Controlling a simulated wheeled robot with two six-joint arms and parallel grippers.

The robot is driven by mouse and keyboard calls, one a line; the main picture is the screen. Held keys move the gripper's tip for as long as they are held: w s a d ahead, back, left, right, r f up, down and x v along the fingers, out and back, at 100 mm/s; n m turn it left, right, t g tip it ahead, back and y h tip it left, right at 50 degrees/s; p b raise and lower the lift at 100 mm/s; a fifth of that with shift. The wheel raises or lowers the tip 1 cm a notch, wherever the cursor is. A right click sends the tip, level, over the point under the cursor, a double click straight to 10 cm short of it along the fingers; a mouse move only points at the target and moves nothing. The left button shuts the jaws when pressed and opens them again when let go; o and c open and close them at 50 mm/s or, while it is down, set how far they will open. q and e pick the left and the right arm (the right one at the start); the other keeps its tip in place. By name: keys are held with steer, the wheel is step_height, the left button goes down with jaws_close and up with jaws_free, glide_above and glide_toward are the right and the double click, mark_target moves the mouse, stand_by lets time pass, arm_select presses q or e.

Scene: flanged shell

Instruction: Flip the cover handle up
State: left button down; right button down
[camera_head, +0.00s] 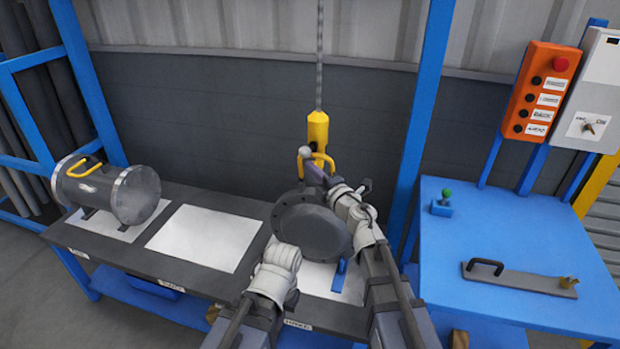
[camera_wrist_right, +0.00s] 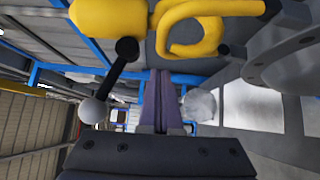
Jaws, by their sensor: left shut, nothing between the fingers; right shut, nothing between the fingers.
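The round dark grey flanged cover (camera_head: 310,232) stands tilted on the bench, with its edge also at the right of the right wrist view (camera_wrist_right: 290,50). A yellow curved handle (camera_wrist_right: 195,28) on a grey bracket shows beside it. My right gripper (camera_head: 310,171) is shut and empty near the handle, with its purple fingers (camera_wrist_right: 158,75) together below the handle in the wrist view; contact cannot be told. My left gripper (camera_head: 282,260) is shut and empty in front of the cover; its fingertips are hard to make out.
A yellow hoist block (camera_head: 318,128) hangs on a chain above the cover; a black rod with a grey ball (camera_wrist_right: 93,110) shows by it. A flanged shell (camera_head: 105,192) lies on the bench at left. A white sheet (camera_head: 205,238) is bare. A blue table (camera_head: 510,235) stands right.

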steer(key=w, duration=0.1)
steer(key=w+d, duration=0.1)
steer(key=shift+w+d, duration=0.25)
steer(key=shift+w, duration=0.05)
